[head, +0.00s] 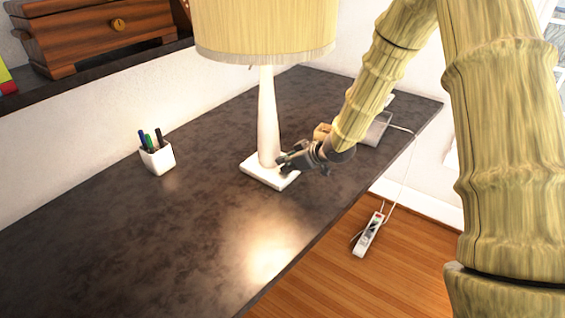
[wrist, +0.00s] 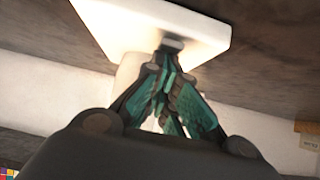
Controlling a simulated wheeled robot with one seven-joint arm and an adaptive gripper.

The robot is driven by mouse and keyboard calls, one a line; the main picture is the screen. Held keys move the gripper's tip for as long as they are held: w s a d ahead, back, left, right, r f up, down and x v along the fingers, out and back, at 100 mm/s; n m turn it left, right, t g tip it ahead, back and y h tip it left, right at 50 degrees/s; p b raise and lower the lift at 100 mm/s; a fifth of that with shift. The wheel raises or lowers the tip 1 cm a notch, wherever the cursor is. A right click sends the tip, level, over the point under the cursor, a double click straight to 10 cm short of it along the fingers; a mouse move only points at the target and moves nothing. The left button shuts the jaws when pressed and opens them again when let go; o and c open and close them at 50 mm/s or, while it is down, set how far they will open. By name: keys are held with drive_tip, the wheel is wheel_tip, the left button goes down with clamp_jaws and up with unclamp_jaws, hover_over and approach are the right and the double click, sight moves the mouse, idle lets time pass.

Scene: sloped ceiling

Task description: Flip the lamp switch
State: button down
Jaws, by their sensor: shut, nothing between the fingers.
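The lamp has a pale yellow shade (head: 265,28), a white stem (head: 268,118) and a square white base (head: 258,175) on a dark desk. In the wrist view the base (wrist: 125,25) fills the upper middle. A small grey piece on it, which looks like the switch (wrist: 173,43), sits right at my fingertips. My gripper (head: 285,162) is shut and empty, reaching in from the right low over the base's right side. In the wrist view its green-padded fingers (wrist: 168,66) come together at the switch; whether they touch it I cannot tell. The head view hides the switch.
A white pen cup (head: 157,158) stands on the desk (head: 120,235) left of the lamp. A wooden chest (head: 100,35) sits on a shelf behind. A power strip (head: 368,235) with a cord lies on the wooden floor at right. The desk's front left is clear, with a bright patch.

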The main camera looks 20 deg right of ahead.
drive_tip(key=shift+s+d, duration=0.1)
drive_tip(key=shift+s+d+p, duration=0.3)
drive_tip(key=shift+s+d, duration=0.05)
drive_tip(key=shift+s, duration=0.15)
idle(0.3)
drive_tip(key=r+p, duration=0.4)
drive_tip(key=shift+s+d+r+p, duration=0.15)
drive_tip(key=shift+s+r+p, duration=0.1)
drive_tip(key=shift+p, duration=0.15)
drive_tip(key=b+v, duration=0.1)
drive_tip(key=v, duration=0.8)
drive_tip(key=shift+s+d+f, duration=0.25)
drive_tip(key=shift+s+d, duration=0.05)
drive_tip(key=shift+s, duration=0.15)
